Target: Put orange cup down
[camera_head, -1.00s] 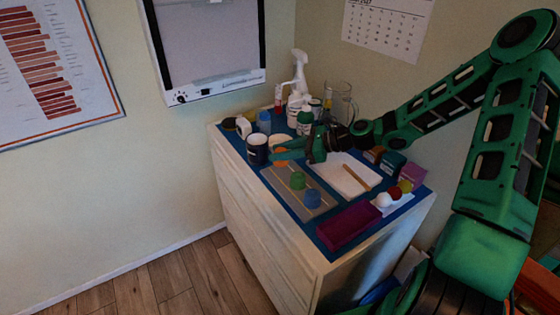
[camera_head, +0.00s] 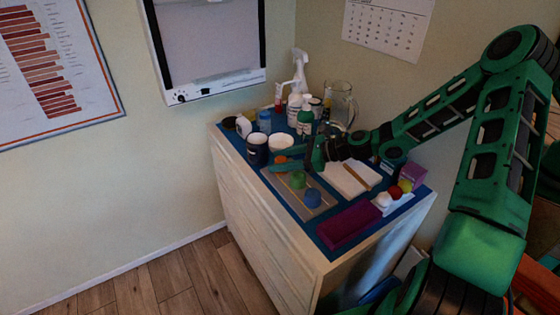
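The orange cup (camera_head: 281,160) is small in view, at the far end of the grey board (camera_head: 326,205) on the cabinet top. My gripper (camera_head: 288,160) is low over that end, coming in from the right, with a green finger on either side of the cup. The fingers partly hide it. I cannot tell whether they press on it, or whether its base touches the board. A green cup (camera_head: 298,180) and a blue cup (camera_head: 312,197) stand on the board, nearer the front.
A dark blue mug (camera_head: 257,150) and a white bowl (camera_head: 281,142) stand close behind the gripper. Spray and pump bottles and a glass jug (camera_head: 341,103) are at the back. A white pad with a stick (camera_head: 349,178) lies to the right; a purple box (camera_head: 348,225) is in front.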

